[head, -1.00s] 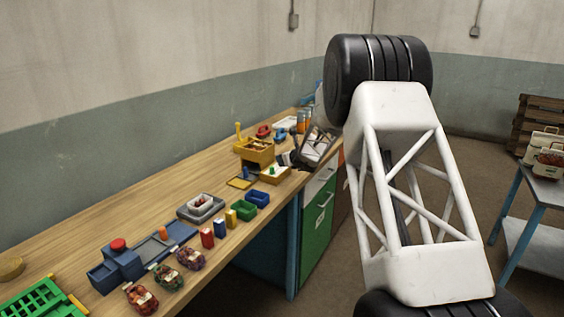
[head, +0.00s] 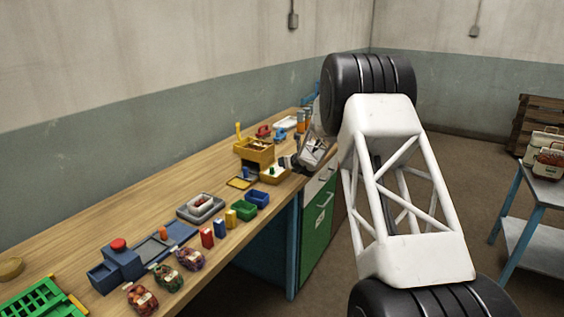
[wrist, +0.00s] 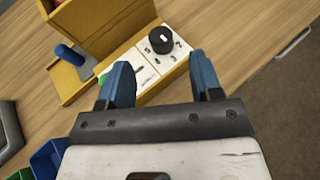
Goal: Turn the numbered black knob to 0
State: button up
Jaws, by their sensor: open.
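The black knob (wrist: 160,39) sits on a white panel (wrist: 176,58) with printed numbers around it, on the front part of a yellow wooden unit. In the wrist view my gripper (wrist: 160,78) is open and empty, its two blue fingers apart. The knob lies beyond the fingertips, roughly between their lines, and is not touched. A light mark shows on the knob's top, but its exact setting is too small to tell. In the head view the yellow unit (head: 256,151) stands far down the bench; the knob cannot be made out there.
A blue peg (wrist: 70,54) stands on the yellow unit's left part. Green (head: 245,211) and blue (head: 258,197) bins stand nearer on the wooden bench (head: 120,212). The bench edge (wrist: 291,44) is close on the right. Bare bench top lies behind the unit.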

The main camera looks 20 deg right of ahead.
jog(key=shift+x, duration=3.4)
jog(key=c, duration=0.9)
